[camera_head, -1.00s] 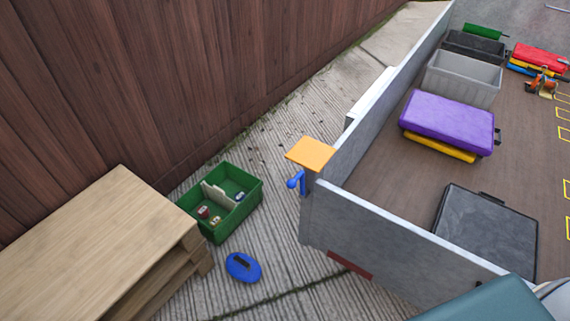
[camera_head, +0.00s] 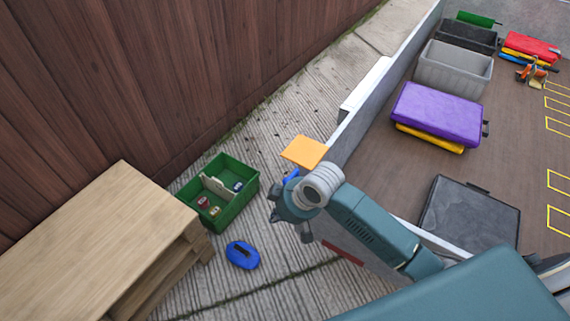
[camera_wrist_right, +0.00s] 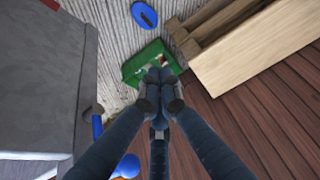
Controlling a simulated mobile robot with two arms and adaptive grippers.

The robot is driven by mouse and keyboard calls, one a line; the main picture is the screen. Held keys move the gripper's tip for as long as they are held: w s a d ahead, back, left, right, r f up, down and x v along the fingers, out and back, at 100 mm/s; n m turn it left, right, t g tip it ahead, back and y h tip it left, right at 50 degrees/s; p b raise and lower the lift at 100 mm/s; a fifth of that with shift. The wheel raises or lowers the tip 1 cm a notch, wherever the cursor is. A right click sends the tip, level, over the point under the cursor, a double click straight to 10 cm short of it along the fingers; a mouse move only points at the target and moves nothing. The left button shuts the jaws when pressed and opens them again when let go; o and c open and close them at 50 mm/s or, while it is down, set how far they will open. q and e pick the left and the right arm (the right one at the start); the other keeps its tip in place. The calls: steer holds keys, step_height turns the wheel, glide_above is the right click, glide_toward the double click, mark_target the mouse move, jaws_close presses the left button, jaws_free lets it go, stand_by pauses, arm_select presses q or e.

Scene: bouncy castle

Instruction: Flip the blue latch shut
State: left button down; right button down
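The blue latch (camera_head: 291,176) is at the trailer's near left corner, below an orange plate (camera_head: 304,151). My right gripper hides most of it in the head view. In the right wrist view its blue bar (camera_wrist_right: 97,127) and round blue knob (camera_wrist_right: 127,166) show left of the fingers, apart from them. My right gripper (camera_head: 287,215) is in front of the corner in the head view. In the right wrist view its fingers (camera_wrist_right: 158,76) come together at the tips with nothing seen between them. My left gripper is not in view.
A green box (camera_head: 237,202) with small items and a blue oval object (camera_head: 242,255) are on the ground beside a wooden pallet stack (camera_head: 95,235). The trailer bed (camera_head: 385,155) holds a purple case (camera_head: 438,113), a black case (camera_head: 468,212) and crates. A wooden fence runs along the left.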

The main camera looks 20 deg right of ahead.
steer(key=w+d+r+n, duration=0.1)
steer(key=w+r, duration=0.3)
steer(key=r, duration=0.4)
steer(key=w+d+r, duration=0.4)
steer(key=r, duration=0.4)
steer(key=shift+w+d+r+n+g+p, duration=0.2)
steer(key=shift+w+r+n+g+p, duration=0.1)
steer(key=shift+n, duration=0.1)
steer(key=shift+f, duration=0.15)
steer(key=p+x, duration=0.1)
steer(key=x, duration=0.9)
steer(key=s+d+p, duration=0.1)
steer(key=s+d+r+p, duration=0.1)
steer(key=s, duration=0.1)
steer(key=shift+d+r, duration=0.1)
steer(key=shift+d, duration=0.25)
